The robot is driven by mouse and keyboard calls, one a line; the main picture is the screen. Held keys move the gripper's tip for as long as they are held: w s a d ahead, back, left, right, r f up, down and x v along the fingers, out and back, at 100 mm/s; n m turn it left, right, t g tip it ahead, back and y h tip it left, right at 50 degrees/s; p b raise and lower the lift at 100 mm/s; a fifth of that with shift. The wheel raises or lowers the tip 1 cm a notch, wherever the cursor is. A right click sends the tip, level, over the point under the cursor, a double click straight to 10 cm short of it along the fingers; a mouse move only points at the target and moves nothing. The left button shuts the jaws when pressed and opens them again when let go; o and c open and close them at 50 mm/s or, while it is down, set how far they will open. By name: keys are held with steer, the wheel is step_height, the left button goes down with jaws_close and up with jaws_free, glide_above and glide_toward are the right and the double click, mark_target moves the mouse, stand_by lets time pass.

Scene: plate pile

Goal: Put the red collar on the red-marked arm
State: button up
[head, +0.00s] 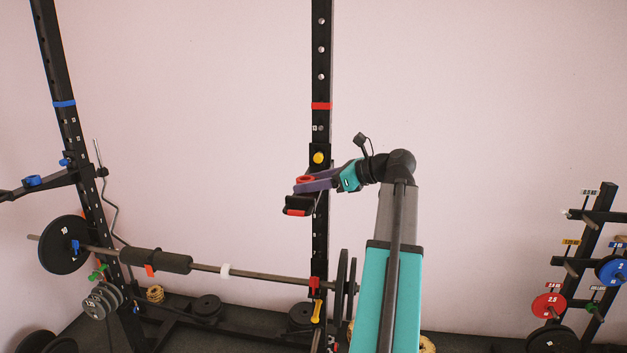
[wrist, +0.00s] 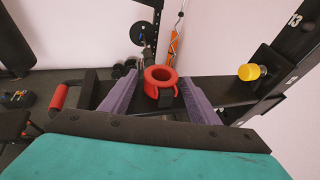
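The red collar (head: 305,179) is a thick ring with a black part below it. In the wrist view the collar (wrist: 150,74) sits flat on top of the black arm (wrist: 226,90) of the rack, or just over it. That arm has a red-marked end (wrist: 58,97) and also shows in the head view (head: 291,202). My gripper (head: 308,187) has purple fingers, one on each side of the collar. In the wrist view the gripper (wrist: 160,80) is open, with gaps between both fingers and the ring. The collar's underside is hidden.
A black upright (head: 322,60) with a red band and a yellow knob (head: 318,158) stands right behind the arm. A loaded barbell (head: 258,277) lies below. A blue collar (head: 32,181) is on the left arm. A plate tree (head: 590,240) stands at right.

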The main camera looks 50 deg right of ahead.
steer(key=shift+d+r, duration=0.1)
steer(key=shift+r, duration=0.05)
steer(key=shift+r, duration=0.55)
steer(key=b+v, duration=0.5)
steer(key=v, duration=0.7)
stand_by(0.3)
steer(key=shift+s+f, duration=0.1)
steer(key=shift+s, duration=0.05)
